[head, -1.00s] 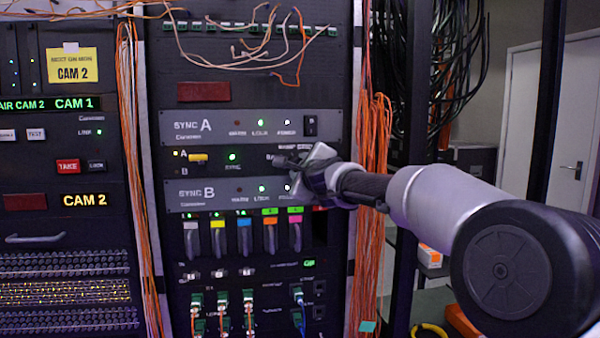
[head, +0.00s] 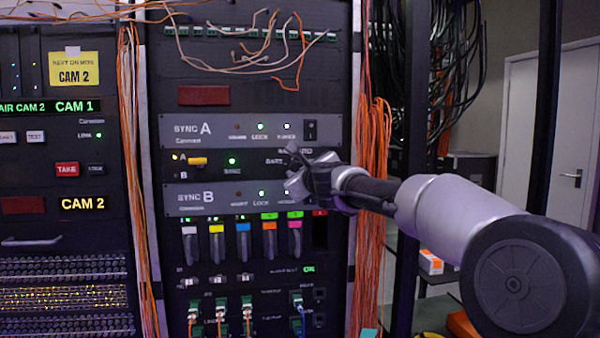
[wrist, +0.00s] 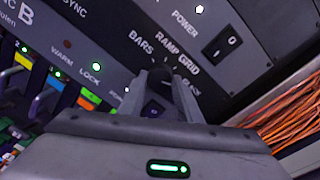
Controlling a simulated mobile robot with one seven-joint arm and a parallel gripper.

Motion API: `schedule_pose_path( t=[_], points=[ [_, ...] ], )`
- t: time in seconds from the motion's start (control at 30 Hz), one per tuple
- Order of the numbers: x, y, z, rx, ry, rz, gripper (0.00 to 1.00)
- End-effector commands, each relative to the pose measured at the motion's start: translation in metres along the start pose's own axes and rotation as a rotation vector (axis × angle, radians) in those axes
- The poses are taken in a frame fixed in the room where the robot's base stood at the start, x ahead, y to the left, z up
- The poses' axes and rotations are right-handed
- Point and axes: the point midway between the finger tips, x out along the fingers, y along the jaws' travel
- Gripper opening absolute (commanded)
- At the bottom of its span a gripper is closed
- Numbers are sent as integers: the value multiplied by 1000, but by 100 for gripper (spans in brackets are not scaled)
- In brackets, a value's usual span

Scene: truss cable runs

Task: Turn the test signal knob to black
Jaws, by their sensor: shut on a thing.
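The test signal knob (wrist: 161,80) is a small dark knob on the panel strip between the SYNC A and SYNC B units. It is mostly hidden between my fingers. Around it in the wrist view I read the labels BARS, RAMP and GRID; another label on the right, beside the right finger, is partly covered. My gripper (wrist: 160,82) is shut on the knob, one finger on each side. In the head view, my gripper (head: 303,175) is at the right part of that strip and hides the knob. I cannot tell which label the knob points to.
The SYNC A unit (head: 215,130) with a rocker switch (head: 311,129) is just above, and the SYNC B unit (head: 213,197) just below. A yellow switch (head: 198,161) is on the strip's left. Orange cables (head: 376,200) hang right of the rack, behind my arm.

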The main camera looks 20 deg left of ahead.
Motion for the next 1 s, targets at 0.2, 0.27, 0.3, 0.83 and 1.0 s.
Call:
schedule_pose_path(
  t=[0.2,0.27,0.3,0.83,1.0],
  points=[
    [0,0,0,4,0,0,9],
    [0,0,0,4,0,0,9],
    [0,0,0,4,0,0,38],
    [-14,0,-2,2,-1,-2,50],
    [-49,-1,-3,-1,0,-5,50]
  ],
)
